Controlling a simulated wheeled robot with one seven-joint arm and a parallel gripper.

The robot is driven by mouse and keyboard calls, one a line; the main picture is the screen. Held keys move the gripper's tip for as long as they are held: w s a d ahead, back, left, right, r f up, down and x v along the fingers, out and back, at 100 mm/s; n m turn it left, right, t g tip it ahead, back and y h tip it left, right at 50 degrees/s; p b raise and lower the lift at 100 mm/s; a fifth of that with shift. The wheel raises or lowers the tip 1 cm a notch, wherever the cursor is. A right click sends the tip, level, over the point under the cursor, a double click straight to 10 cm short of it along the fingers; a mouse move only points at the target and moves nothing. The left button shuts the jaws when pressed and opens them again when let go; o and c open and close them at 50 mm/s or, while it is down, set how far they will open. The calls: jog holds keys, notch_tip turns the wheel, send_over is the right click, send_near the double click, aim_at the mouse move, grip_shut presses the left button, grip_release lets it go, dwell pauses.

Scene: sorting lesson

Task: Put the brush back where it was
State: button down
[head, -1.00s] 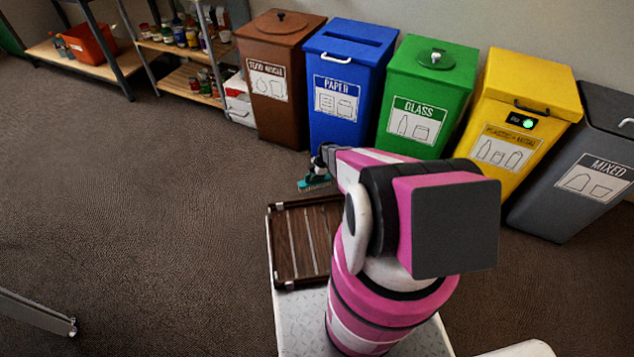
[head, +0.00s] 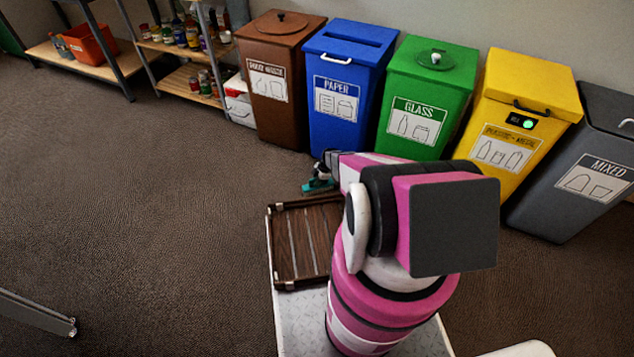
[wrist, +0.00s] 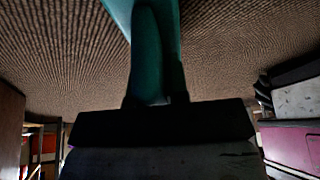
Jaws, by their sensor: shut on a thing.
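The brush (head: 318,187) is teal. In the head view it hangs from my gripper (head: 323,170), above the floor just beyond the wooden slatted tray and in front of the blue paper bin. In the wrist view the teal brush (wrist: 150,50) runs up from between the dark fingers (wrist: 155,98), which are shut on it. Its far end is cut off by the top of that view. My arm partly hides the gripper in the head view.
The slatted tray (head: 275,245) on my base looks empty. Brown, blue (head: 338,115), green, yellow and grey bins line the wall. Shelves with jars (head: 185,75) and an orange box (head: 90,43) stand at the far left.

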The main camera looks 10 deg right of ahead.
jog(key=c, duration=1.1)
grip_release()
jog(key=v, duration=1.2)
jog(key=shift+a, duration=0.1)
jog(key=shift+s+r, duration=0.15)
jog(key=shift+r, duration=0.2)
jog(key=s+a+r+m+h, duration=0.1)
jog(key=s+r+m, duration=0.5)
jog(key=r, duration=0.6)
jog(key=s+a+r+m+h, duration=0.1)
jog(key=s+r+m+h, duration=0.1)
jog(key=s+r+m, duration=0.5)
jog(key=s+a+r+m+h, duration=0.1)
jog(key=s+r+m, duration=0.5)
jog(key=r, duration=1.2)
jog(key=shift+s+a+r+m+t+h, duration=0.15)
jog(key=shift+s+a+m+t, duration=0.05)
jog(key=shift+s, duration=0.5)
jog(key=shift+s+a+r+m+t+h, duration=0.15)
jog(key=shift+s+a+r+m+t, duration=0.1)
jog(key=shift+s, duration=0.4)
jog(key=shift+f, duration=0.1)
